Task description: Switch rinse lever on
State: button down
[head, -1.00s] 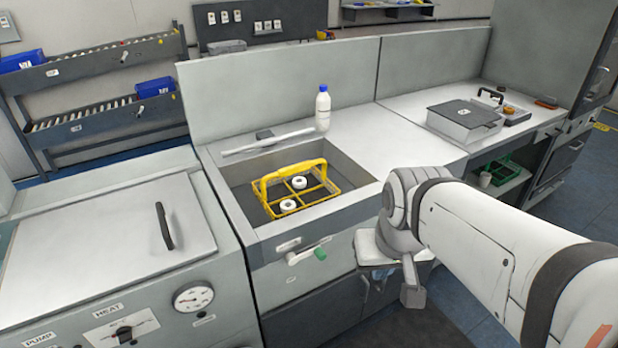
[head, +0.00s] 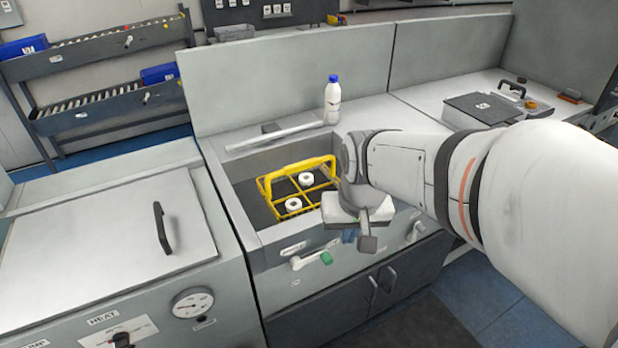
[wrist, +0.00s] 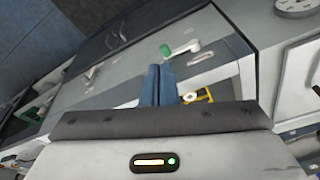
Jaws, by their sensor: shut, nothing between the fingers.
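The rinse lever (head: 311,260) is a white handle with a green tip on the sink cabinet's front panel, below the basin. It lies close to horizontal, its green tip toward the right. It also shows in the wrist view (wrist: 181,48), just beyond my fingers. My gripper (wrist: 158,68) is shut and empty, its blue fingers pressed together. In the head view my gripper (head: 350,237) is just right of the green tip and slightly higher, its fingers partly hidden by my wrist. I see no clear contact with the lever.
The sink basin (head: 240,186) holds a yellow crate (head: 266,188) with white round pieces. A white bottle with a blue cap (head: 332,102) stands behind it. A lidded machine with a gauge (head: 192,303) is at left. Another pale handle (head: 413,232) is on the panel at right.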

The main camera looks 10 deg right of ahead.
jog(key=w+m, duration=0.2)
jog(key=m+g+y+p, duration=0.3)
jog(key=m, duration=2.5)
send_over(329, 257)
jog(key=w+d, duration=0.1)
jog(key=d, duration=0.4)
notch_tip(329, 257, down, 9)
jog(key=shift+w+f+m+g, duration=0.1)
jog(key=shift+w+m+g, duration=0.25)
jog(key=shift+m, duration=0.25)
jog(key=shift+a+f, duration=0.1)
jog(key=x, duration=1.3)
jog(key=shift+w+a+f+b, duration=0.15)
jog(key=shift+a+f+b, duration=0.1)
jog(key=shift+b, duration=0.15)
jog(key=shift+f, duration=0.1)
